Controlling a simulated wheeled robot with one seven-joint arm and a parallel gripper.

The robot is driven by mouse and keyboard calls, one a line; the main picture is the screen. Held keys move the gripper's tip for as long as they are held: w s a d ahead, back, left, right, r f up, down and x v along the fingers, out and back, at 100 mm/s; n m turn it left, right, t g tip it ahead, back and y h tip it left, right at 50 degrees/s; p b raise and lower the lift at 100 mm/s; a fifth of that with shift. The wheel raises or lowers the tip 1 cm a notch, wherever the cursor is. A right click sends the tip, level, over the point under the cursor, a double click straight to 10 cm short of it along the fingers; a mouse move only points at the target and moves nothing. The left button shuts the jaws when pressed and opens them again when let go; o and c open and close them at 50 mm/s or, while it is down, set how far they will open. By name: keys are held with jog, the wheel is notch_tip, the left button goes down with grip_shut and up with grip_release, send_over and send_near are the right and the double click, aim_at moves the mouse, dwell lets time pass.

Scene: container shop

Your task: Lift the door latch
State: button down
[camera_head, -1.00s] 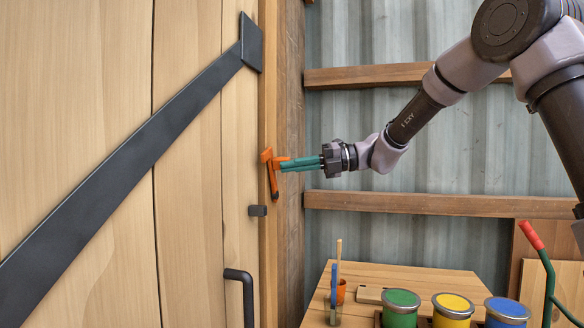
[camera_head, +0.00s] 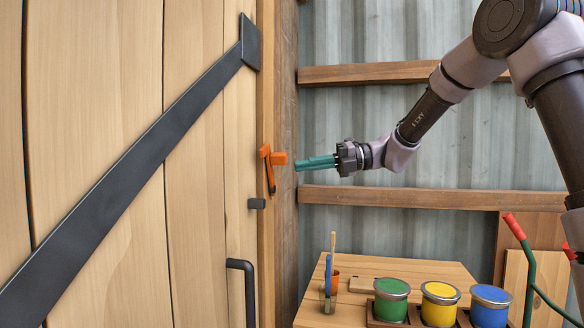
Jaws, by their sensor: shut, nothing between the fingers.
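The orange door latch (camera_head: 270,160) is mounted on the wooden post at the door's right edge, with its longer arm hanging down. A small dark catch (camera_head: 256,203) sits on the door edge below and left of the latch. The plank door (camera_head: 110,110) fills the left side and looks closed. My gripper (camera_head: 298,163), with teal fingers, is shut and empty. Its tips point left at the latch, a small gap to the right of it and apart from it.
A black door handle (camera_head: 244,290) is below the catch. A wooden bench (camera_head: 410,272) holds green (camera_head: 391,300), yellow (camera_head: 440,303) and blue (camera_head: 490,306) paint cans and a cup of brushes (camera_head: 329,285). Wooden rails (camera_head: 420,199) cross the corrugated wall behind my arm.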

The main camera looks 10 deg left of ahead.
jog(key=shift+v, duration=2.3)
jog(key=shift+d, duration=0.1)
jog(key=s+d+f+n+t+h, duration=0.1)
jog(key=s+d+n+t+h, duration=0.2)
jog(key=s+d+n, duration=0.3)
jog(key=s+d+f+n+t+h, duration=0.2)
jog(key=s+d+n+t+h, duration=0.2)
jog(key=d+n, duration=0.6)
jog(key=s+d+f+n+t+h, duration=0.2)
jog(key=s+d+n+h, duration=0.5)
jog(key=d, duration=0.7)
jog(key=shift+s+f+n+t, duration=0.15)
jog(key=shift+s+n+t, duration=0.75)
jog(key=shift+s, duration=0.15)
jog(key=shift+s+d, duration=0.1)
